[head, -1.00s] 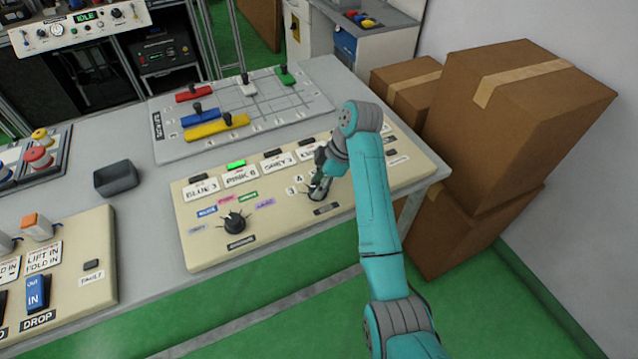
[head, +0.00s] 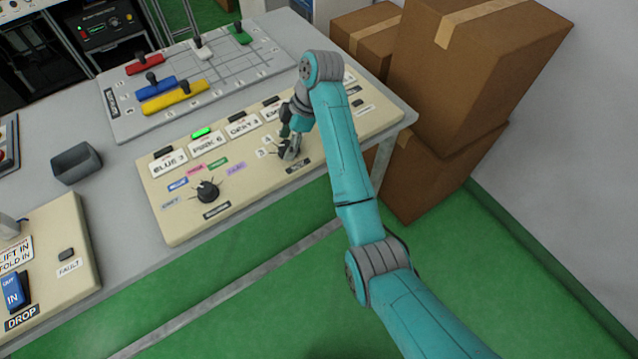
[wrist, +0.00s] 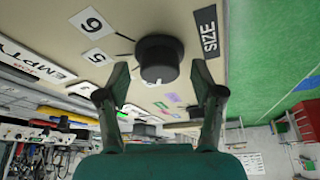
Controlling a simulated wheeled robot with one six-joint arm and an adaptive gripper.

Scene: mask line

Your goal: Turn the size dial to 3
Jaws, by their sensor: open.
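The size dial (wrist: 158,60) is a round black knob on the beige panel (wrist: 50,40), beside a black SIZE label (wrist: 206,30). In the wrist view, number plates 6 (wrist: 91,20) and 5 (wrist: 95,57) sit to its left, with tick lines running toward it. My gripper (wrist: 160,68) is open, one finger on each side of the knob's near part, with gaps visible. In the head view my gripper (head: 289,143) is over the dial and hides most of it. A number 3 plate (head: 261,153) shows left of it. I cannot tell where the dial points.
A second black dial (head: 207,190) with coloured labels is left on the same panel. Behind the panel lies a grey board (head: 225,75) with coloured handles. A grey bin (head: 76,163) stands left. Cardboard boxes (head: 470,90) stand right of the table.

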